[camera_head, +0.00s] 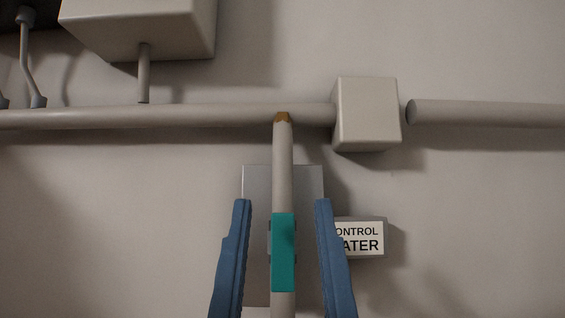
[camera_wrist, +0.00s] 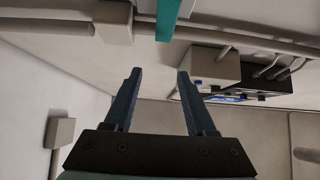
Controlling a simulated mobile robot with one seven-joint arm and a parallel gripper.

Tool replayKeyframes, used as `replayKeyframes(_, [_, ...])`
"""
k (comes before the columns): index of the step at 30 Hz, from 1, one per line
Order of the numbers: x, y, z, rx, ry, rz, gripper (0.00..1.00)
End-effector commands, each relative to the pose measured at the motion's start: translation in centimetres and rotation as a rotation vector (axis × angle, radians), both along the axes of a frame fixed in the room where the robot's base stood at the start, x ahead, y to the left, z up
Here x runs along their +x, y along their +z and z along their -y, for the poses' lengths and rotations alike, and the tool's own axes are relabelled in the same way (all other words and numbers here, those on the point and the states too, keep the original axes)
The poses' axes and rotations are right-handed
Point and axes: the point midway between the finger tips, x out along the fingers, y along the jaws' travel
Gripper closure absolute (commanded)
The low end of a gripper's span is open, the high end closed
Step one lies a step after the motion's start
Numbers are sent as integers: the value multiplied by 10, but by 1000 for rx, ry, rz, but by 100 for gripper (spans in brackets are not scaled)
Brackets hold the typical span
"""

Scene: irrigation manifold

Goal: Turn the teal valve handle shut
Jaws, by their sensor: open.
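The teal valve handle (camera_head: 284,252) is a flat upright bar, lined up with the vertical pale pipe (camera_head: 283,165). A grey plate (camera_head: 257,180) is behind them. My gripper (camera_head: 282,203) is open and empty, with one blue finger on each side of the handle in the head view and gaps on both sides. In the wrist view the handle (camera_wrist: 168,18) is at the top edge, beyond the fingertips of my gripper (camera_wrist: 159,71), partly cut off by the frame. Neither finger touches it.
A horizontal pipe (camera_head: 190,116) runs along the wall above, into a pale box (camera_head: 368,114). A sign reading "ONTROL" and "ATER" (camera_head: 362,239), partly hidden, is right of the right finger. A larger box (camera_head: 140,30) hangs at upper left. The lower left wall is bare.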

Motion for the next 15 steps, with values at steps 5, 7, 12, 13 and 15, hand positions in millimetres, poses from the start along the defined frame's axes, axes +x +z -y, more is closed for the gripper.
replayKeyframes(5, [4,71,0,2,2,-16,44])
replayKeyframes(7, [6,91,0,2,3,-26,44])
replayKeyframes(12, [14,137,0,3,4,-59,44])
replayKeyframes(13, [16,145,0,4,5,-67,44])
replayKeyframes(15, [20,162,0,4,5,-86,44])
